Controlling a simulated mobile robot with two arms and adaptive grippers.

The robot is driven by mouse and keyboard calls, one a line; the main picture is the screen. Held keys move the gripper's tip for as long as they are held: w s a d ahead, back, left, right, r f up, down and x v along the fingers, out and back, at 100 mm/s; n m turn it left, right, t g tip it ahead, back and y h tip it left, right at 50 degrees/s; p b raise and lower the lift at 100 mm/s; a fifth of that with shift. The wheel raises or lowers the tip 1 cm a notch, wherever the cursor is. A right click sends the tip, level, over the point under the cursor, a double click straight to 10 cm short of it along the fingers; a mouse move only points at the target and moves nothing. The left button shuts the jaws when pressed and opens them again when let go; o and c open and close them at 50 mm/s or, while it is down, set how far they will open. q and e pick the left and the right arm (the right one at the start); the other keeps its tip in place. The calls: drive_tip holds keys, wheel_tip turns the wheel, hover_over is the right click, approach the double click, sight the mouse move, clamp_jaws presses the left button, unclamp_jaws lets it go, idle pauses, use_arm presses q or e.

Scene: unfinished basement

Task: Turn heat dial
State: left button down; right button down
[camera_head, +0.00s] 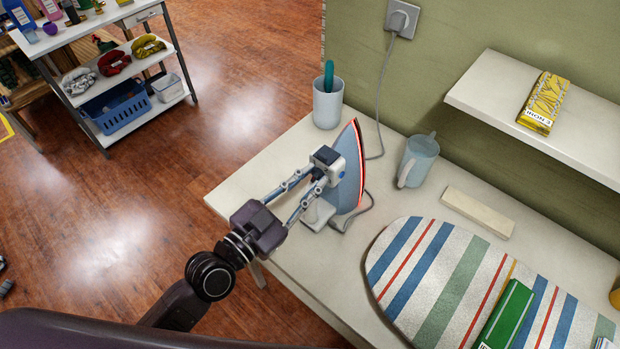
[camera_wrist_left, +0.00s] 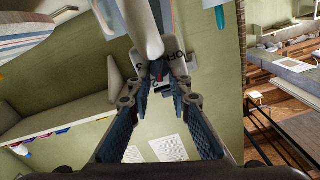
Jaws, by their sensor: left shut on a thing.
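A steam iron (camera_head: 350,168) stands upright on its heel on the white table, its soleplate facing right with a red glowing edge. My left gripper (camera_head: 318,174) reaches it from the lower left, its fingertips at the white and dark part near the top of the handle. In the left wrist view the fingers (camera_wrist_left: 162,76) close together on the heat dial, a small part beside the printed "OFF" marking (camera_wrist_left: 177,56). The dial itself is mostly hidden by the fingertips. My right gripper is not in view.
A cup with a teal-handled item (camera_head: 328,104) stands behind the iron, and a pale blue jug (camera_head: 419,160) right of it. The cord (camera_head: 383,100) runs to a wall socket. A striped ironing board (camera_head: 440,275) lies front right. A shelf (camera_head: 490,85) overhangs the back right.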

use_arm(q)
drive_tip(key=shift+w+a+n+p, duration=0.15)
drive_tip(key=shift+n+p, duration=0.15)
drive_tip(key=shift+n, duration=1.25)
drive_tip(key=shift+w+a+n+p, duration=0.1)
drive_tip(key=shift+n+p, duration=0.15)
drive_tip(key=shift+n, duration=1.3)
drive_tip(key=c, duration=1.8)
unclamp_jaws()
drive_tip(key=shift+o, duration=0.2)
drive_tip(key=shift+s, duration=0.1)
drive_tip(key=v, duration=1.2)
